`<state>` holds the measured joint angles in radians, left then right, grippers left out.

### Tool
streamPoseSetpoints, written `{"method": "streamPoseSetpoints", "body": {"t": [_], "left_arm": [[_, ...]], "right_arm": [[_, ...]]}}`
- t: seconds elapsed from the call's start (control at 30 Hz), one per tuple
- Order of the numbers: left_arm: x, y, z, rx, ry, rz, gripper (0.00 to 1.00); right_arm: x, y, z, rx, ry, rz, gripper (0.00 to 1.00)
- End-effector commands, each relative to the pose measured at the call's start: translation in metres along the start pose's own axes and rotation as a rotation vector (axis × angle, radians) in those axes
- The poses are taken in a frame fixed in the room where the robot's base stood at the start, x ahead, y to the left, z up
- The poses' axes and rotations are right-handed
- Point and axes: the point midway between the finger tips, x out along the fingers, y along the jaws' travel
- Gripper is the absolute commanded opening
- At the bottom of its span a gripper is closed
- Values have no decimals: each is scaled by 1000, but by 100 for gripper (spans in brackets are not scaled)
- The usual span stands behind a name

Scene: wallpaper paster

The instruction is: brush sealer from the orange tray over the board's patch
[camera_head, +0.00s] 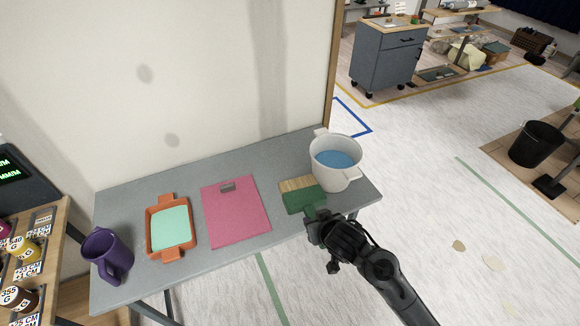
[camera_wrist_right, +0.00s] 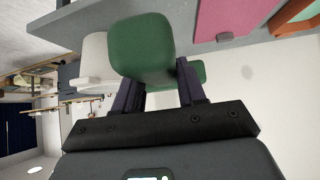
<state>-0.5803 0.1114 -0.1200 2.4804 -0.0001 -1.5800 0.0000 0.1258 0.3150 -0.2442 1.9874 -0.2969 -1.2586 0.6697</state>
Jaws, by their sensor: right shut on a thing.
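The brush (camera_head: 303,198) has a green handle and pale tan bristles that point away from me, over the table's right part. My right gripper (camera_head: 316,214) is shut on its green handle, which also fills the space between the fingers in the right wrist view (camera_wrist_right: 141,46). I cannot tell whether the bristles touch the table. The orange tray (camera_head: 155,244) holds mint-green sealer (camera_head: 171,228) at the table's left. The pink board (camera_head: 236,217) lies flat between tray and brush, with a small grey patch (camera_head: 227,187) near its far edge. My left gripper is out of view.
A white pot (camera_head: 324,174) with blue liquid stands just beyond the brush, at the table's right end. A purple mug (camera_head: 106,257) stands at the left front corner. The grey table (camera_head: 130,203) has free room along its back, against the wall.

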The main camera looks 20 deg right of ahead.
Motion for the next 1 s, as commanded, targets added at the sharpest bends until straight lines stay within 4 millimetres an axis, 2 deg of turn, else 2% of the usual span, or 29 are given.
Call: {"method": "streamPoseSetpoints", "body": {"t": [0.2, 0.23, 0.4, 0.5, 1.0], "left_arm": [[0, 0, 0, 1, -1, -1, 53], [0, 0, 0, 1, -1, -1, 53], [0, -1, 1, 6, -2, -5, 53], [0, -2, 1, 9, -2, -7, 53], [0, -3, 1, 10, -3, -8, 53]], "right_arm": [[0, 0, -1, 0, 1, 0, 0], [0, 0, -1, 0, 1, 0, 37], [0, 0, -1, 0, 2, 0, 11], [0, 1, -1, 0, 2, 0, 0], [0, 0, -1, 30, -83, -13, 0]]}}
